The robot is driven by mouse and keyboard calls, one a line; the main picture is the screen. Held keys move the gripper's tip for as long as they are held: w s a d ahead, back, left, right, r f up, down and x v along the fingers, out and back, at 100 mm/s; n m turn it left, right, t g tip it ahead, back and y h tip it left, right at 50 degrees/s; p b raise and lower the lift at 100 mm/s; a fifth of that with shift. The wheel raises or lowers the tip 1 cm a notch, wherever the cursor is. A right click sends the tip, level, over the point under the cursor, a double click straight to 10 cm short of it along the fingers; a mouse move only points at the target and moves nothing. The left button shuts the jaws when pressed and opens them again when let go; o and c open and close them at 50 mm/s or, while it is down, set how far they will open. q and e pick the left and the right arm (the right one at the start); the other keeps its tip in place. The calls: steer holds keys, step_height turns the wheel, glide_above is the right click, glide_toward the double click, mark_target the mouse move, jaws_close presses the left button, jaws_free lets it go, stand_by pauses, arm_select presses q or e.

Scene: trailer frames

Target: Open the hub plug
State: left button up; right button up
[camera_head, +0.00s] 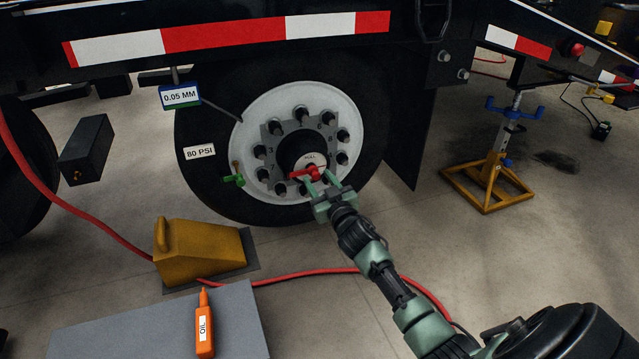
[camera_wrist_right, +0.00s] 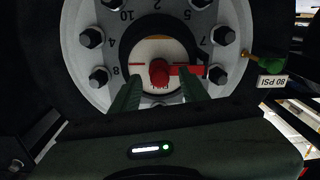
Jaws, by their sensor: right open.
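The hub plug is a red handle (camera_head: 305,173) on a pale round face labelled PULL (camera_head: 313,160), in the middle of the wheel hub. In the right wrist view the plug shows as a round red knob (camera_wrist_right: 158,72) with a red bar reaching right. My right gripper (camera_head: 321,179) is open at the hub face. Its green fingers (camera_wrist_right: 160,86) stand on either side of the knob, with a gap between them. I cannot tell whether either finger touches the red bar. My left gripper is not in view.
Bolts ring the white wheel (camera_head: 344,104). A green valve (camera_head: 236,180) sits at its left. A yellow wheel chock (camera_head: 205,252), red hose (camera_head: 300,273) and orange oil bottle (camera_head: 204,328) are in front. A yellow jack stand (camera_head: 488,180) stands right.

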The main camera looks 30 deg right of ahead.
jaws_close()
stand_by(1.3)
